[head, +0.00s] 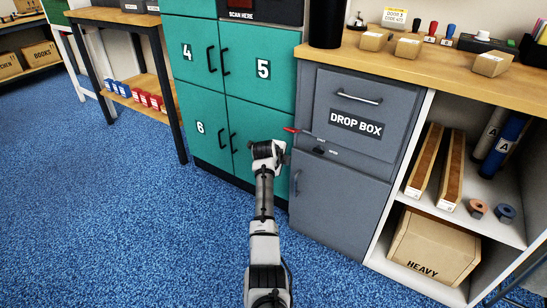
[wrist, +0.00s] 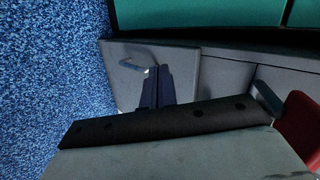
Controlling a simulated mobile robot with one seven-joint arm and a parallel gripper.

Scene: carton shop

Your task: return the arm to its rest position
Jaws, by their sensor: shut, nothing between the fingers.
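My arm (head: 264,200) reaches forward from the bottom of the head view. Its wrist end is in front of the boundary between the teal lockers (head: 203,105) and the grey drop box cabinet (head: 335,190). My gripper (wrist: 160,78) shows in the wrist view as two dark fingers side by side, shut, with nothing between them. The fingers are hard to make out in the head view. Behind them in the wrist view is a grey cabinet face with a metal handle (wrist: 138,68). I cannot tell the gap between fingers and cabinet.
A red-tipped lever (head: 291,130) sticks out close to my wrist. A wooden counter (head: 440,72) with small cartons is at upper right, above open shelves holding a "HEAVY" carton (head: 430,245). Blue carpet (head: 120,220) is clear on the left.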

